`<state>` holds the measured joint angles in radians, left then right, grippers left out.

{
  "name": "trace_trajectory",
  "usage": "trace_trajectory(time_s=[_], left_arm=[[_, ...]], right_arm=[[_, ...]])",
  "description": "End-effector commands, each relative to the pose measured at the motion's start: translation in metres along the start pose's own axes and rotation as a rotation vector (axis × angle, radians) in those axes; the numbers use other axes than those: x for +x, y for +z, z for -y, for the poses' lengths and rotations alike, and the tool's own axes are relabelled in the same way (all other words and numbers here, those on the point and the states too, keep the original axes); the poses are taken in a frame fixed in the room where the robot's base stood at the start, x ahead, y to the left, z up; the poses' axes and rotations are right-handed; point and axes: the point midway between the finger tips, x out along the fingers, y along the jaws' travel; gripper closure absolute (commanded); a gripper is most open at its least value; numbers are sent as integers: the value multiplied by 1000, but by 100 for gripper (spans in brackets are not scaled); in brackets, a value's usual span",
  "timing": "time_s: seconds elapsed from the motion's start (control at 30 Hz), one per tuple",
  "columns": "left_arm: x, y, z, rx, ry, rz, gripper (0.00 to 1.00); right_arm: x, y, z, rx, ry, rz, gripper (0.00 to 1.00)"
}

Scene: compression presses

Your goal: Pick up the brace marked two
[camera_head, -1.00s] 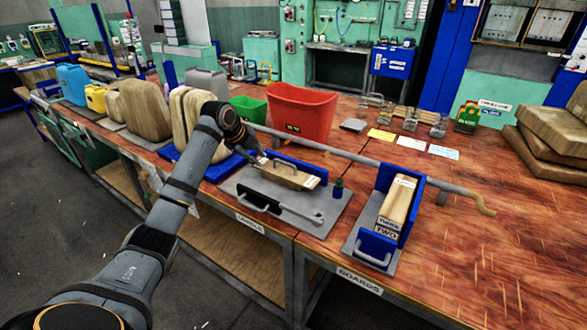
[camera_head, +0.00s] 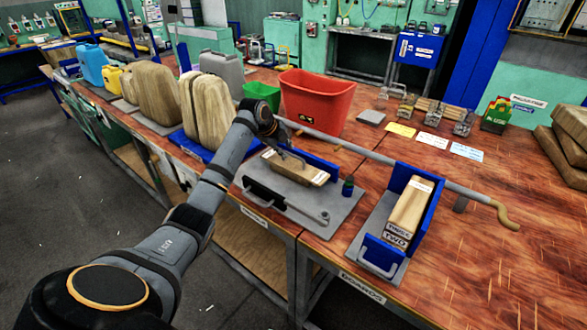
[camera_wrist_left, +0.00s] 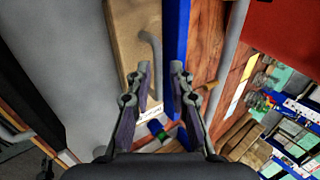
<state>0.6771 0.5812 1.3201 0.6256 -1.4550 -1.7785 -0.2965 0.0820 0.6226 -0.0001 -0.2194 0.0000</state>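A light wooden block with a grey bar handle (camera_head: 301,170) lies on a grey plate (camera_head: 335,205) against a low blue wall. A white label sits on its right end, too small to read. My left gripper (camera_head: 284,152) is above the block's far left part, pointing down. In the left wrist view my left gripper (camera_wrist_left: 163,80) is open and empty, with the blue wall (camera_wrist_left: 176,35) seen between its fingers and the block (camera_wrist_left: 130,35) to the left. To the right, a blue holder (camera_head: 420,205) carries stacked boards (camera_head: 408,208) labelled THREE and TWO. My right gripper is not in view.
A long grey bar with a curved handle (camera_head: 508,217) runs behind the plate and holder. A red bin (camera_head: 315,102) and green bin (camera_head: 262,96) stand behind.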

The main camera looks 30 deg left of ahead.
Motion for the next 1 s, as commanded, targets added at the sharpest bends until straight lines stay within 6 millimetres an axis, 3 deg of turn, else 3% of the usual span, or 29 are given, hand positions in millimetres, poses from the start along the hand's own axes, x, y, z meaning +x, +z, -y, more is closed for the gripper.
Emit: trace_trajectory(time_s=[0.2,0.3,0.5,0.67,1.0], left_arm=[[36,-6,-3,-2,2,-3,79],[43,-5,-3,-1,2,-2,79],[44,-5,-3,0,1,-1,79],[44,-5,-3,0,1,-1,100],[44,-5,-3,0,2,-1,100]], right_arm=[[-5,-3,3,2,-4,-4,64],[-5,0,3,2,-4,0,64],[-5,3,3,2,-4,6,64],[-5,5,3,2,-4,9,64],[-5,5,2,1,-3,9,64]])
